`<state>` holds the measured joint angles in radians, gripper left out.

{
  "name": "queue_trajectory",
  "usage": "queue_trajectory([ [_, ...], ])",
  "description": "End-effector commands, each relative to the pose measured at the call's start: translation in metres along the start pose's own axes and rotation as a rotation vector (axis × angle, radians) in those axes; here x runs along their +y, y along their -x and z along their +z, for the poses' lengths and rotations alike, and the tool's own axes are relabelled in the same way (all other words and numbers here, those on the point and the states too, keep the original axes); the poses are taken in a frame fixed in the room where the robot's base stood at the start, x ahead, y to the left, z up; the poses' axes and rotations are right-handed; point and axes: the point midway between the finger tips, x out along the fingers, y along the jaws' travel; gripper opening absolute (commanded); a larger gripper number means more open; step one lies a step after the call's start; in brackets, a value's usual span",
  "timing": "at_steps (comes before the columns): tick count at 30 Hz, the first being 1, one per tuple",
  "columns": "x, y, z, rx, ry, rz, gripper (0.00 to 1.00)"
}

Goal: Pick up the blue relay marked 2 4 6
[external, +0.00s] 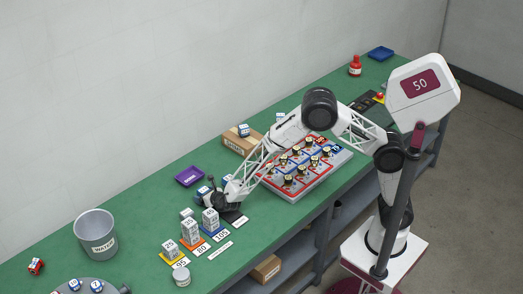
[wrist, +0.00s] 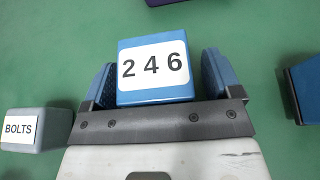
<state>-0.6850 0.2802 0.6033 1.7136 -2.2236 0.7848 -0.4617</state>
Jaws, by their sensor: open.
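The blue relay (wrist: 153,95) has a white label reading 2 4 6 and lies on the green bench in the wrist view. My gripper (wrist: 158,82) is open, with one blue finger pad on each side of the relay. A narrow gap shows at the right pad; the left pad is very close, and I cannot tell if it touches. In the external view my gripper (external: 224,194) is low over the bench among small blue and white blocks. I cannot tell there which block is the relay.
A grey BOLTS box (wrist: 36,128) is left of my gripper, and another blue block (wrist: 306,88) is to the right. A purple DONE tray (external: 189,176) lies behind. Stacked blocks (external: 190,232) stand in front. A grey bucket (external: 96,236) is at the left.

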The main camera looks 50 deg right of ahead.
Motion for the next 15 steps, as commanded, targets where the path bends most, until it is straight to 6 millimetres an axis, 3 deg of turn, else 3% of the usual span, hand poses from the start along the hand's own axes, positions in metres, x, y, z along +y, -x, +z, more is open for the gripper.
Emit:
queue_trajectory([
  [7, 0.0000, 0.0001, 0.0000, 0.000, 0.000, 0.000, 0.82],
  [15, 0.0001, 0.0002, 0.0000, 0.000, 0.000, 0.000, 0.41],
])
